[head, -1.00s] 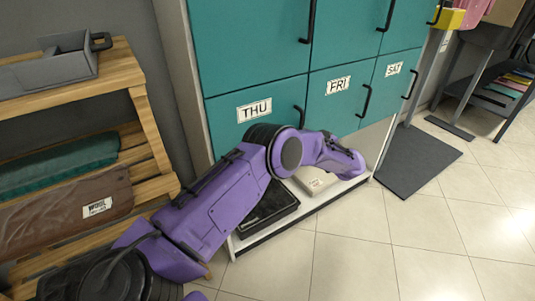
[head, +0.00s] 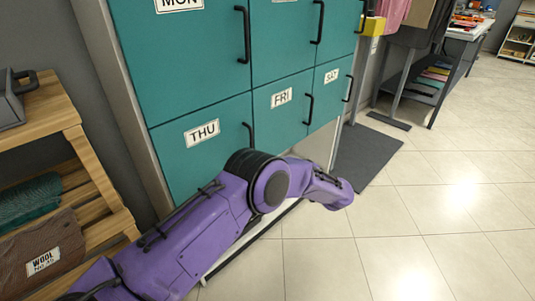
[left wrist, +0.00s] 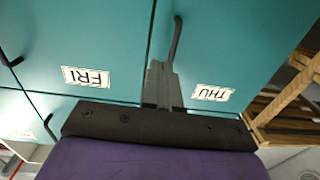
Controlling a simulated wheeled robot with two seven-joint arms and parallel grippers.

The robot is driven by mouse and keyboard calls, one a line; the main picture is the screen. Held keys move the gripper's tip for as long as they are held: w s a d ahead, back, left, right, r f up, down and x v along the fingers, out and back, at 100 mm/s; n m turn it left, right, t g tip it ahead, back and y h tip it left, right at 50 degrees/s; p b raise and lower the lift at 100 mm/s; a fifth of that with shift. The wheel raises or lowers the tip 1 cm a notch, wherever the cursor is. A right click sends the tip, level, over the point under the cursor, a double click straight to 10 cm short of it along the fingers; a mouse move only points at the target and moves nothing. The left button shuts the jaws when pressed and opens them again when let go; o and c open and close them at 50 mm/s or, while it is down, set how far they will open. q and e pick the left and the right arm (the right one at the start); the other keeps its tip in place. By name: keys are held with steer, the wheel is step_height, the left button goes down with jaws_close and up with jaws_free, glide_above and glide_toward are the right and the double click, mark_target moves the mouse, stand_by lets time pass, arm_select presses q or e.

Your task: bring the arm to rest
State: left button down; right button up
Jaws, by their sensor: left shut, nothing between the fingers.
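My left arm (head: 210,230), purple with black joints, reaches in from the lower left in the head view, in front of the teal lockers (head: 190,90). Its far end (head: 330,190) is low, in front of the locker bottoms, and its fingers cannot be made out there. In the left wrist view my left gripper (left wrist: 160,70) has its grey fingers shut together with nothing between them. A black door handle (left wrist: 177,38) appears just past the fingertips; whether they touch cannot be told. My right gripper is in neither view.
Locker labels THU (head: 202,132) and FRI (head: 281,98) face me. A wooden rack (head: 75,160) with folded cloths stands at left. A dark mat (head: 365,155) lies right of the lockers. The tiled floor (head: 440,220) at right is open.

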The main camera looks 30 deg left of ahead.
arm_select(q)
steer(key=s+d+f+m+t+h, duration=0.25)
steer(key=f+t+h, duration=0.2)
steer(key=f, duration=0.35)
steer(key=s+d+f+m+t+h, duration=0.1)
steer(key=s+f+m+t+h, duration=0.35)
steer(key=f, duration=0.45)
steer(key=s+a+f+g+h, duration=0.1)
steer(key=s+f+g+h, duration=0.1)
steer(key=s+f, duration=0.3)
steer(key=s+f+g+h, duration=0.2)
steer(key=s, duration=0.5)
steer(key=s+a+f+m+g+h, duration=0.1)
steer(key=s+g, duration=0.2)
steer(key=s, duration=0.9)
steer(key=s+a+f+m+g, duration=0.1)
steer(key=s+a+g, duration=0.15)
steer(key=s, duration=0.85)
step_height(320, 180, up, 16)
steer(key=p, duration=1.5)
steer(key=shift+d+f+p, duration=0.2)
steer(key=shift+d+p, duration=0.05)
steer(key=shift+p, duration=0.15)
